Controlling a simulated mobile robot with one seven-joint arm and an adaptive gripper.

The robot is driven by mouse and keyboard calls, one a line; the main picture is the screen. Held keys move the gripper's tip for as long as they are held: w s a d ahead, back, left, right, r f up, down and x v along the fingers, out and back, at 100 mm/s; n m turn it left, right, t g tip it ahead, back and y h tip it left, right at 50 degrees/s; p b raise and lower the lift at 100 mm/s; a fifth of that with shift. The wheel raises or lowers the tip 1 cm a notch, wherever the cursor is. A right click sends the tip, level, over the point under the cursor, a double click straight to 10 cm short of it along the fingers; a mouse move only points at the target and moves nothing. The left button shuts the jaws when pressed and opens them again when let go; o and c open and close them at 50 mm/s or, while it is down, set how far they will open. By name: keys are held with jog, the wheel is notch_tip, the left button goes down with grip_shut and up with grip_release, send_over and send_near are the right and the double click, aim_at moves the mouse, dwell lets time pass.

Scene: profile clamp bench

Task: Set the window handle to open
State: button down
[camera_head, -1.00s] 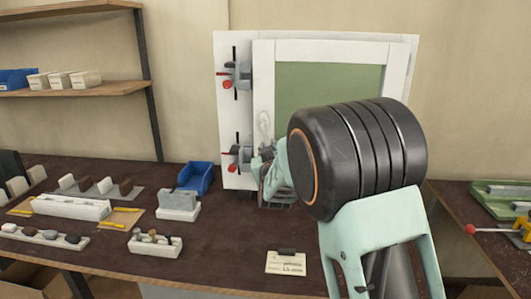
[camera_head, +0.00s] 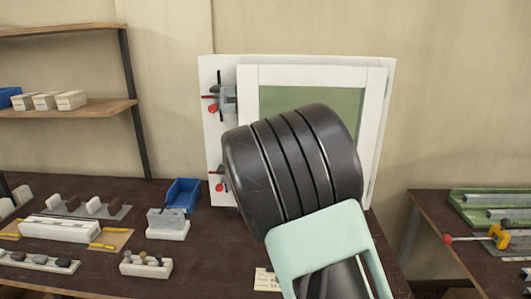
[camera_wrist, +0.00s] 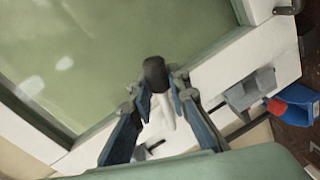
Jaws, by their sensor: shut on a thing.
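The window (camera_head: 380,125) has a white frame and a green pane (camera_head: 345,100), and stands upright at the back of the bench. In the wrist view the window handle (camera_wrist: 155,70) shows a dark end and a pale part. It lies between the two fingers of my gripper (camera_wrist: 158,88), which are shut on it. The handle points roughly up the wrist picture, away from the camera's near edge. In the head view my arm hides both the handle and my gripper. The wrist view also shows the green pane (camera_wrist: 100,45) and white frame (camera_wrist: 215,75).
Red-handled clamps, upper (camera_head: 222,97) and lower (camera_head: 217,183), hold the window's left side. A blue bin (camera_head: 183,193) and a grey block on a white base (camera_head: 168,225) stand to the left. A side bench (camera_head: 450,225) is at the right.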

jog(key=shift+d+r+n+h+p, duration=0.15)
jog(key=shift+r+n+h+p, duration=0.25)
jog(key=shift+r+n+p, duration=1.05)
jog(key=shift+f+p, duration=0.25)
jog(key=shift+p, duration=0.2)
jog(key=c, duration=1.8)
grip_release()
jog(key=s, duration=0.4)
jog(key=s+r, duration=0.1)
jog(key=s, duration=0.7)
jog(key=shift+r, duration=0.35)
